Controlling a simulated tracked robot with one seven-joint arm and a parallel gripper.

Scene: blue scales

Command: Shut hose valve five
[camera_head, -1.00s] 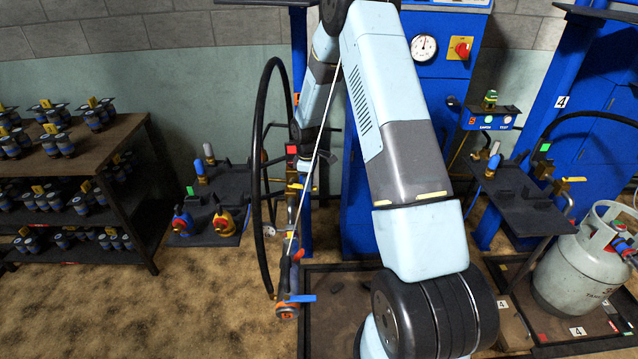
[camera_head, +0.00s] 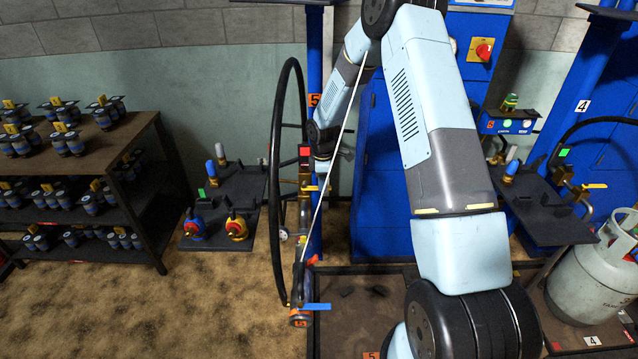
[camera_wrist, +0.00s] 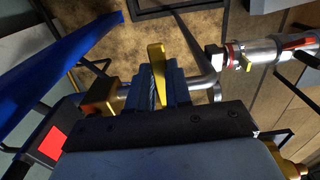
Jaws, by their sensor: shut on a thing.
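In the wrist view a yellow lever (camera_wrist: 157,62) sits between the blue-grey jaws of my gripper (camera_wrist: 159,80), which are shut on it. It stands over brass and grey pipe fittings (camera_wrist: 98,92). In the head view a yellow lever (camera_head: 312,188) shows on the station post marked 5, below a red indicator (camera_head: 305,151). My gripper there is mostly hidden behind my forearm and the fittings. A black hose (camera_head: 276,190) loops beside the post. Its low end carries a blue lever (camera_head: 317,306) and an orange 5 label (camera_head: 299,322). I cannot tell how far the gripped lever is turned.
A shelf (camera_head: 140,140) of regulators stands at left. A dark side rack (camera_head: 240,190) holds several fittings behind the hose. A grey gas cylinder (camera_head: 590,285) and station 4 stand at right. Floor (camera_head: 120,310) is free at lower left.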

